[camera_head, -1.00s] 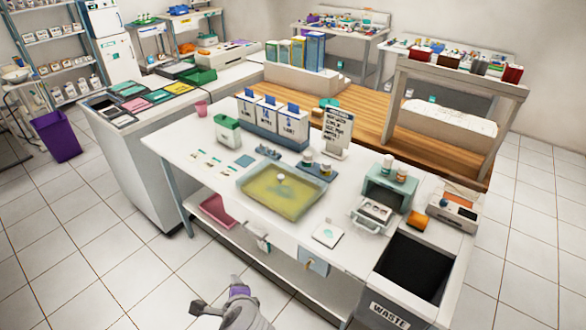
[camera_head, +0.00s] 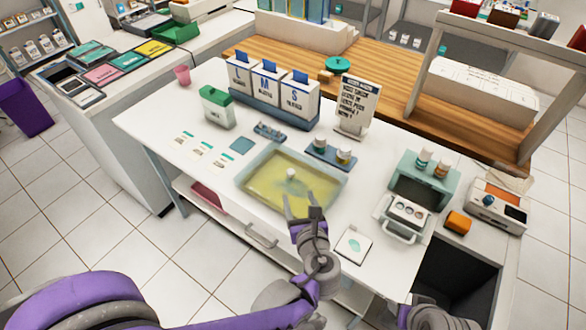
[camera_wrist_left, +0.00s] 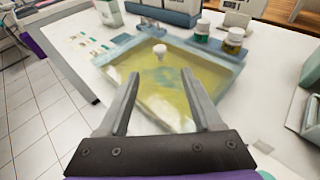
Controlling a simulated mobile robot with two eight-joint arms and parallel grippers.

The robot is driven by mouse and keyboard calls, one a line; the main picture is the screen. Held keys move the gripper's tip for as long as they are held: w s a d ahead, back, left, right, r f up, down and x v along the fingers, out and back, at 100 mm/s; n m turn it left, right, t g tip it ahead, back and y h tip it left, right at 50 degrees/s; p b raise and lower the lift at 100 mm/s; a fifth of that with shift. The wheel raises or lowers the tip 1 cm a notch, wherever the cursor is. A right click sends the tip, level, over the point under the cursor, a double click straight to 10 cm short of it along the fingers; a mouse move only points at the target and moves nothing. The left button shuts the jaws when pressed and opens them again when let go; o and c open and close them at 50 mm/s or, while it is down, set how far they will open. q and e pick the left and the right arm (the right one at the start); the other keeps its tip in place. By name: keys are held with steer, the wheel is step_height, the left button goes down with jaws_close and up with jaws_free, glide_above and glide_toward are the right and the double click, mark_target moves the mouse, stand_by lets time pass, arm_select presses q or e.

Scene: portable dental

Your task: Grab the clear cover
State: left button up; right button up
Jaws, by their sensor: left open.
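The clear cover (camera_head: 268,187) is a see-through lid with a small white knob (camera_head: 291,174) on top. It lies over a yellow-tinted, blue-rimmed tray on the white table. My left gripper (camera_head: 302,207) is open and empty, at the tray's front edge, a little short of the knob. In the left wrist view the cover (camera_wrist_left: 165,92) lies ahead, with its knob (camera_wrist_left: 159,50) beyond and between the two open fingers (camera_wrist_left: 165,95). Only a grey piece of my right arm shows at the bottom right of the head view; its gripper does not show.
Two small jars (camera_head: 332,150) stand behind the tray. White bins (camera_head: 268,82) and a sign (camera_head: 357,103) stand farther back. A white square card (camera_head: 353,244) lies right of the gripper, near a teal device (camera_head: 423,180). A dark waste opening (camera_head: 455,275) is at the right.

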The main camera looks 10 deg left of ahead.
mark_target(292, 175)
arm_select(q)
steer(key=x, duration=1)
steer(key=shift+w, duration=0.2)
steer(key=shift+r, duration=0.1)
jaws_close()
